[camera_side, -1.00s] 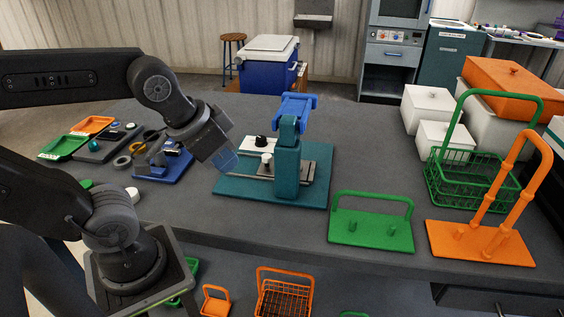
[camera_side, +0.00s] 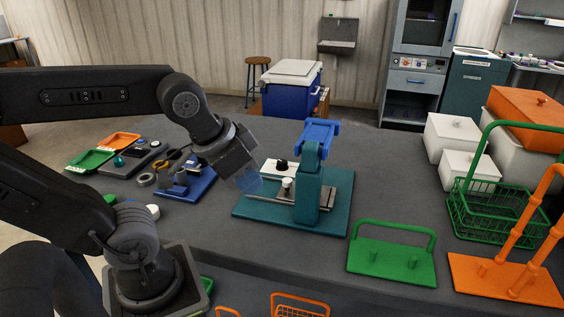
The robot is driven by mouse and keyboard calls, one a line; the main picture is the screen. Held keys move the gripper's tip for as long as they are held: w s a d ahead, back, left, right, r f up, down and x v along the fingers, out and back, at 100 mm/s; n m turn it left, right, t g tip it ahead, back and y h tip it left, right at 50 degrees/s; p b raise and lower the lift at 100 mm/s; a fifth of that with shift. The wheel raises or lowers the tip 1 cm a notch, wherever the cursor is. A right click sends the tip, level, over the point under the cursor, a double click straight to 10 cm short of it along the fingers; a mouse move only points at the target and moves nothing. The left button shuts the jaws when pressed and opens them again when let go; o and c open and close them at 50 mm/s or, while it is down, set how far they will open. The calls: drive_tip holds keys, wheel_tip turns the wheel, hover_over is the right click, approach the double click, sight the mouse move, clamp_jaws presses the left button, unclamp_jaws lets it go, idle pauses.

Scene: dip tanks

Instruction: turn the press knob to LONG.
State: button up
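The teal press (camera_side: 308,190) with a blue top lever (camera_side: 318,135) stands on a teal base plate on the grey bench. A black knob (camera_side: 282,164) sits on a white panel (camera_side: 270,169) behind the press column. The knob's pointer and any LONG label are too small to read. My gripper (camera_side: 249,183) is left of the knob, tilted down toward the press base, and appears apart from the knob. Its bluish fingertips overlap in this view, so I cannot tell whether they are open.
A small white-capped post (camera_side: 287,184) stands on the press base near the knob. A blue fixture (camera_side: 188,183) is to the left. A green rack (camera_side: 392,260), an orange rack (camera_side: 508,278) and a green basket (camera_side: 490,210) stand to the right.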

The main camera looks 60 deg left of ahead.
drive_tip(key=shift+o, duration=1.4)
wheel_tip(320, 180, up, 4)
drive_tip(key=shift+r, duration=0.2)
drive_tip(key=o, duration=0.6)
drive_tip(key=w+a+r+n, duration=0.1)
drive_tip(key=w, duration=0.1)
drive_tip(key=w+a+r+n, duration=0.1)
drive_tip(key=w+r, duration=0.1)
drive_tip(key=w, duration=0.1)
drive_tip(key=w+a+r+n+g, duration=0.1)
drive_tip(key=w+a, duration=0.1)
drive_tip(key=shift+w+r+n+y, duration=0.25)
drive_tip(key=shift+r+n+y, duration=0.05)
drive_tip(key=shift+r+n, duration=0.1)
drive_tip(key=n+g, duration=0.5)
drive_tip(key=n, duration=0.9)
hover_over(282, 162)
wheel_tip(282, 162, down, 19)
wheel_tip(282, 162, down, 13)
drive_tip(key=shift+w+a+f, duration=0.1)
drive_tip(key=shift+f, duration=0.1)
drive_tip(key=shift+c, duration=0.3)
drive_tip(key=c, duration=0.9)
